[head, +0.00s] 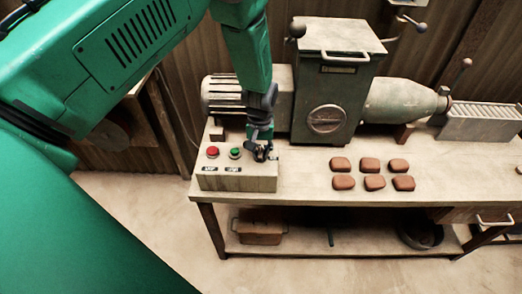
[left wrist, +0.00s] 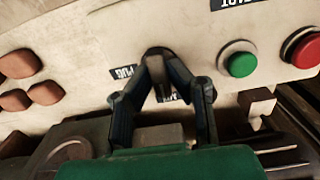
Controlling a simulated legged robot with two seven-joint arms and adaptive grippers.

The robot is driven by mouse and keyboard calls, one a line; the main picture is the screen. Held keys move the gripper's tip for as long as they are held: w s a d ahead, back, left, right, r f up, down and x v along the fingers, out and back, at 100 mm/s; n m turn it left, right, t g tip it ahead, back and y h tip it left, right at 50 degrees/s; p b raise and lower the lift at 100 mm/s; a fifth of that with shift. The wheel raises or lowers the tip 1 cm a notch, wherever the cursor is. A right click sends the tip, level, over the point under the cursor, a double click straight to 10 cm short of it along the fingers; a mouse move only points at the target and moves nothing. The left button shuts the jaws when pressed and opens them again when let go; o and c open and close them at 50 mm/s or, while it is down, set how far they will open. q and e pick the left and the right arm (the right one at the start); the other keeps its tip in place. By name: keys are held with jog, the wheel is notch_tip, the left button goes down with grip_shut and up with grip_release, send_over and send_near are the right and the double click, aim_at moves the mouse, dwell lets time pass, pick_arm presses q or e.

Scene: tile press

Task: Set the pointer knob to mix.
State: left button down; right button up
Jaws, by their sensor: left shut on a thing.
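The control box (head: 240,182) sits at the left end of the bench, with a red button (head: 213,152) and a green button (head: 235,153) on top. My left gripper (head: 261,152) reaches down onto the box, right of the green button. In the left wrist view the dark pointer knob (left wrist: 158,51) shows between my left fingertips, which are shut on it. A black label reading PUG (left wrist: 123,71) lies beside the knob. Another label (left wrist: 170,97) shows partly between the fingers; its word cannot be read. The fingers cover most of the knob, so its pointing direction cannot be told.
The green press (head: 337,100) with its grey barrel stands behind the box. Several brown tiles (head: 372,183) lie on the bench (head: 440,180) to the right. The green button (left wrist: 240,60) and red button (left wrist: 303,50) sit close beside my left gripper.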

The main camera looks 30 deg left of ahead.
aim_at(260, 151)
pick_arm(q)
jog(key=shift+s+f+n, duration=0.15)
jog(key=shift+n, duration=0.15)
jog(key=c, duration=1.5)
grip_release()
jog(key=shift+c, duration=0.2)
jog(key=shift+r, duration=0.3)
notch_tip(260, 151, up, 11)
jog(key=shift+r, duration=0.15)
